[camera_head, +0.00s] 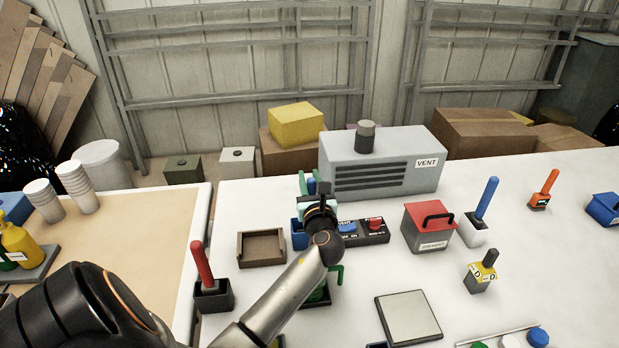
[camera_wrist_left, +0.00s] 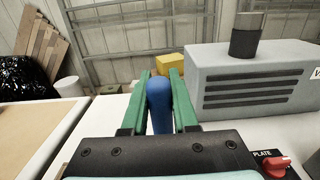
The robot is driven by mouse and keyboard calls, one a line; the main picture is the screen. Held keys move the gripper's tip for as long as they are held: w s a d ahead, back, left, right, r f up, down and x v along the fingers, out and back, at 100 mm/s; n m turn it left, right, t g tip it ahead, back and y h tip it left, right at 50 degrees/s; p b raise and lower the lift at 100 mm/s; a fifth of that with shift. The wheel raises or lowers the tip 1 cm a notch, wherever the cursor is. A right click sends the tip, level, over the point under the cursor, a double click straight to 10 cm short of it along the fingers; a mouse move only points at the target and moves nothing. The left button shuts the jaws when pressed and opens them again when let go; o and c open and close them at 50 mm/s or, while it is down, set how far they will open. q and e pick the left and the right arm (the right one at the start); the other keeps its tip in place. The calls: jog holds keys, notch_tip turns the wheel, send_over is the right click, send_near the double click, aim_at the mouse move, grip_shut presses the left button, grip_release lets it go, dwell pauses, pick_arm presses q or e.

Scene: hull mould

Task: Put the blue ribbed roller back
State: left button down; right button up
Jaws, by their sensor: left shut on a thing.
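My left gripper (camera_head: 308,184) is over the white table in front of the grey vent box, partly hidden by its own wrist. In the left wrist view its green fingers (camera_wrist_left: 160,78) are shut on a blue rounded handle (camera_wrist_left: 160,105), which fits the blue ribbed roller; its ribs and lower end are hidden. A blue block-like holder (camera_head: 298,233) shows just below the gripper, and I cannot tell whether the roller touches it. Another blue-handled tool (camera_head: 487,198) stands in a white holder (camera_head: 473,232) at the right. My right gripper is not in view.
The vent box (camera_head: 385,165) stands close behind the gripper. A switch panel (camera_head: 372,232), a brown tray (camera_head: 261,248), a red-handled tool (camera_head: 202,265) in a dark holder and a red-lidded box (camera_head: 428,228) are nearby. A pale square plate (camera_head: 408,317) lies in front.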

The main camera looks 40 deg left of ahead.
pick_arm(q)
jog(key=c, duration=0.6)
grip_release()
jog(key=v, duration=1.2)
jog(key=shift+d, duration=0.25)
jog(key=shift+s, duration=0.15)
